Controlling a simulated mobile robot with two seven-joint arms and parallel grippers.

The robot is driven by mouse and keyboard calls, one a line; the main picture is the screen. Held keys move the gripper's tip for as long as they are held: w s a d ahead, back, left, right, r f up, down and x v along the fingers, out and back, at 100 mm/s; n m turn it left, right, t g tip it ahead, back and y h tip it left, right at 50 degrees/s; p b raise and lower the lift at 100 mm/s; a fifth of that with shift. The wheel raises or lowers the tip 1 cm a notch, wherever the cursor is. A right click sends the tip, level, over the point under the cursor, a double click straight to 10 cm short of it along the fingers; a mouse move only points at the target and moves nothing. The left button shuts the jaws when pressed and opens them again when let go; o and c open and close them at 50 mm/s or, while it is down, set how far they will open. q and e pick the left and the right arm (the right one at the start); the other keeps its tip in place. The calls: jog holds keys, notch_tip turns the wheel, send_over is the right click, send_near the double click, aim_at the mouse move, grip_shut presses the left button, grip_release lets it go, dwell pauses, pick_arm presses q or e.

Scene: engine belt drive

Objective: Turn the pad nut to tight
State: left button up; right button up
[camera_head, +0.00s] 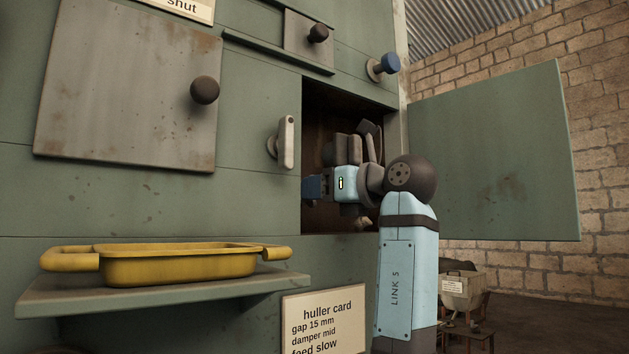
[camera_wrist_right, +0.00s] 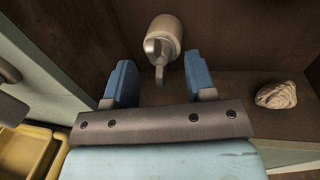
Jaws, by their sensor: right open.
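The pad nut (camera_wrist_right: 163,42), which I take to be the pale round part with a flat wing, stands inside the dark compartment in the right wrist view. My right gripper (camera_wrist_right: 159,72) is open, with one blue finger on each side of the nut's wing. The wing's lower end reaches between the fingers, and I see a gap on both sides. In the head view my right gripper (camera_head: 315,187) is inside the open compartment, and the nut cannot be made out there. My left gripper is not in view.
The compartment's door (camera_head: 495,155) stands swung open to the right. A pale lever handle (camera_head: 285,142) sits just left of the opening. A yellow tray (camera_head: 180,265) rests on the shelf below. A pale crumpled lump (camera_wrist_right: 276,95) lies on the compartment floor, right of my gripper.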

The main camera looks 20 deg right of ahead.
jog(key=shift+x, duration=0.8)
jog(key=shift+w, duration=0.1)
jog(key=c, duration=0.9)
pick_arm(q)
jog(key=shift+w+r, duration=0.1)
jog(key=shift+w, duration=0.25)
